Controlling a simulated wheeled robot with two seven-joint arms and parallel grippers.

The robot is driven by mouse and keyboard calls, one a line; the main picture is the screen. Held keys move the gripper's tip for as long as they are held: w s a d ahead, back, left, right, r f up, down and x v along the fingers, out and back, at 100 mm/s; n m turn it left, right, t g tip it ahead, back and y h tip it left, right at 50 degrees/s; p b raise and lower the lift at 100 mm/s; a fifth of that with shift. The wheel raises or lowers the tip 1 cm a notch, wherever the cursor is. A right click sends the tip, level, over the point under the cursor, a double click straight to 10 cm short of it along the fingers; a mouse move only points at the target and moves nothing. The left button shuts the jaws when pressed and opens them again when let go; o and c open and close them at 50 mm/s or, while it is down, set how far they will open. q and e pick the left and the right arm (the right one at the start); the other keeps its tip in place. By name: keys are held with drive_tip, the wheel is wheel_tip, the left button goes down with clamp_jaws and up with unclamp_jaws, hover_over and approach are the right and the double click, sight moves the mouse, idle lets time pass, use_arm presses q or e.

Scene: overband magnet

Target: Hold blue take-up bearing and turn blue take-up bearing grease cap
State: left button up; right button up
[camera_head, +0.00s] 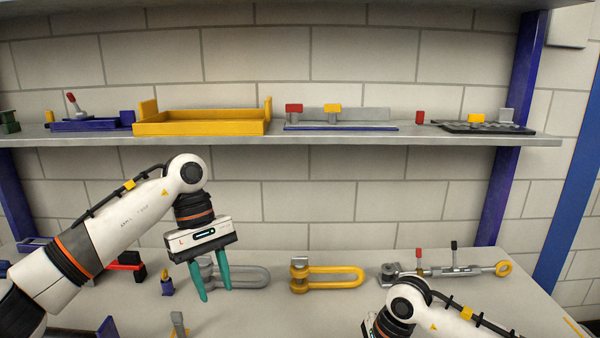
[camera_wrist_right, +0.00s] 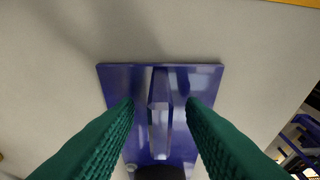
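In the right wrist view, a glossy blue part (camera_wrist_right: 115,82), probably the take-up bearing, has a square plate with a raised rib down its middle. A dark round piece (camera_wrist_right: 160,173) sits at its near end, cut off by the frame; I cannot tell if it is the grease cap. My right gripper (camera_wrist_right: 160,108) is open, one green finger on each side of the rib, with gaps to it. In the head view the right gripper is out of sight below the frame. My left gripper (camera_head: 214,291) is open and empty, fingers pointing down above the table.
A grey shackle (camera_head: 250,278), a yellow shackle (camera_head: 335,278) and a turnbuckle-like rod (camera_head: 455,271) lie along the table's back. A small blue piece (camera_head: 167,288) stands left of my left gripper. The shelf (camera_head: 330,138) above carries a yellow tray (camera_head: 200,126).

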drive_tip(key=a+p+v, duration=0.2)
drive_tip(key=p+v, duration=0.2)
drive_tip(key=v, duration=1.5)
drive_tip(key=shift+r, duration=0.35)
drive_tip(key=shift+s+p, duration=0.1)
drive_tip(key=shift+p, duration=0.2)
